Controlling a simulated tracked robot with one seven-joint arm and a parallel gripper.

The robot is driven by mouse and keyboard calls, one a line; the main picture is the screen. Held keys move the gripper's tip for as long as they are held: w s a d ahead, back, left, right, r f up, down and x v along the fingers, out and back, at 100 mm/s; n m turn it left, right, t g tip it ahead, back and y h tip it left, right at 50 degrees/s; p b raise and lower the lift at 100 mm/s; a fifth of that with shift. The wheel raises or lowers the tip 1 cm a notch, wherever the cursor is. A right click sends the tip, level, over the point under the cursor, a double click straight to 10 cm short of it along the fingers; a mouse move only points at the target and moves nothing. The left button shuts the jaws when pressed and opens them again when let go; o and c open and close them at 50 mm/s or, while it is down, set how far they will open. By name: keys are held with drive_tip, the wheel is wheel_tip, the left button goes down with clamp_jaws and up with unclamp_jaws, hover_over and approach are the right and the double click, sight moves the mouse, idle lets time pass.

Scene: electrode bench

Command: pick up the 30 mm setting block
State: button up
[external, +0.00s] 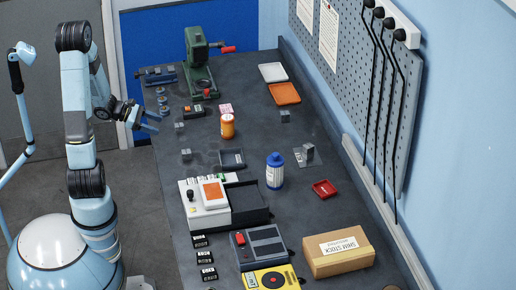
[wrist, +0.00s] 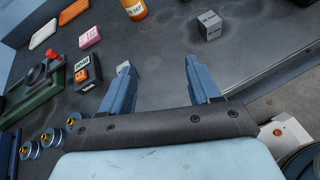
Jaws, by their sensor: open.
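My gripper (external: 152,121) is open and empty, above the left edge of the bench in the external view. In the wrist view its two blue fingers (wrist: 160,78) stand apart with bare bench between them. A grey cube with a dark printed label (wrist: 209,24) sits beyond the right finger; the label is too small to read surely. A smaller grey block (wrist: 125,69) shows partly behind the left fingertip. In the external view, small grey blocks stand at the bench's left side, one nearer the gripper (external: 179,127) and one further forward (external: 186,154). Which is the 30 mm block I cannot tell.
An orange bottle (external: 228,127), a pink box (wrist: 90,37) and a black-and-orange device (wrist: 84,73) stand near the blocks. A green press (external: 201,72) and several spools (wrist: 50,137) are towards the back left. A blue-and-white bottle (external: 275,172) stands mid-bench.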

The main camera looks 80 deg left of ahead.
drive_tip(key=s+a+f+n+t+y, duration=0.1)
drive_tip(key=s+a+f+n+y, duration=0.25)
drive_tip(key=a+n, duration=0.2)
approach(176, 126)
drive_tip(key=shift+m, duration=0.35)
drive_tip(key=w+f, duration=0.1)
drive_tip(key=w, duration=0.1)
drive_tip(key=w+f, duration=0.1)
drive_tip(key=w, duration=0.1)
drive_tip(key=shift+a+f, duration=0.35)
drive_tip(key=shift+a, duration=0.05)
drive_tip(key=shift+r+x, duration=0.15)
drive_tip(key=shift+x, duration=1.15)
drive_tip(key=shift+r+x, duration=0.15)
drive_tip(key=shift+x, duration=1.15)
drive_tip(key=shift+w+d, duration=0.1)
drive_tip(key=shift+d, duration=0.05)
clamp_jaws()
